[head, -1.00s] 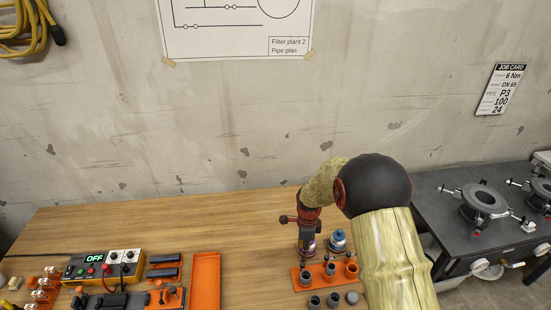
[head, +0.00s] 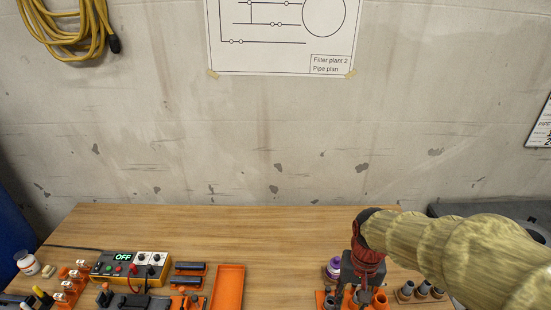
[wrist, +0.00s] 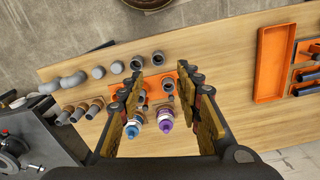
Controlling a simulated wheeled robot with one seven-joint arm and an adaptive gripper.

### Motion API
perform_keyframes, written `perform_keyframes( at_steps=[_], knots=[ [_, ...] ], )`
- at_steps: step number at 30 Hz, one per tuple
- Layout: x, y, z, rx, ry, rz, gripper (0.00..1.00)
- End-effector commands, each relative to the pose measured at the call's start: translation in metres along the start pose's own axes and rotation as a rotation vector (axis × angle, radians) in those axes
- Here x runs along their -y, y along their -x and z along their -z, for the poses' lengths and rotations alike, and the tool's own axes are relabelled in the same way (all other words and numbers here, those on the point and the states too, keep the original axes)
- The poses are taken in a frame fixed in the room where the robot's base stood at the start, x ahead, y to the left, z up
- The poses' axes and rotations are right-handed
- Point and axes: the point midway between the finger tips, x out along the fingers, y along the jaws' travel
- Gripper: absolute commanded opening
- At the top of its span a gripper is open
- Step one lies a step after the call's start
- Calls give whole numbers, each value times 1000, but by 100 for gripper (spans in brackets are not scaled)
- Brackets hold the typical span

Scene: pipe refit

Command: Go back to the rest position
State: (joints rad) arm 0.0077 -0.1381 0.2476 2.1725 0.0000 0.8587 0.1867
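My gripper (wrist: 163,105) is open and empty in the wrist view, its two fingers apart above the workbench (wrist: 215,65). Between and below the fingers are an orange rack (wrist: 152,92) with grey pipe fittings, a blue-topped bottle (wrist: 132,128) and a purple-topped bottle (wrist: 166,122). In the head view my gripper points down at the right part of the bench, and its fingertips are hard to make out against the orange rack. The purple-topped bottle (head: 333,267) stands just left of it. My arm hides part of the bench's right side.
An orange tray (head: 228,289) lies on the bench, with a control box reading OFF (head: 128,266) to its left. More grey fittings (wrist: 73,80) stand in the wrist view. A dark cart (wrist: 40,135) adjoins the bench.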

Motion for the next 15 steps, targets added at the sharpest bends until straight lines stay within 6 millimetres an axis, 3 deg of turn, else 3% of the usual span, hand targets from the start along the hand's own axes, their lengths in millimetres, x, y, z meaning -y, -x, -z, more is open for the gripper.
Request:
perform_keyframes(
  at_steps=[3,9,15],
  knots=[
    [-5,27,-28,-71,101,10,34],
    [-12,61,-71,-199,193,19,34],
    [-17,90,-99,-354,193,34,34]
  ],
)
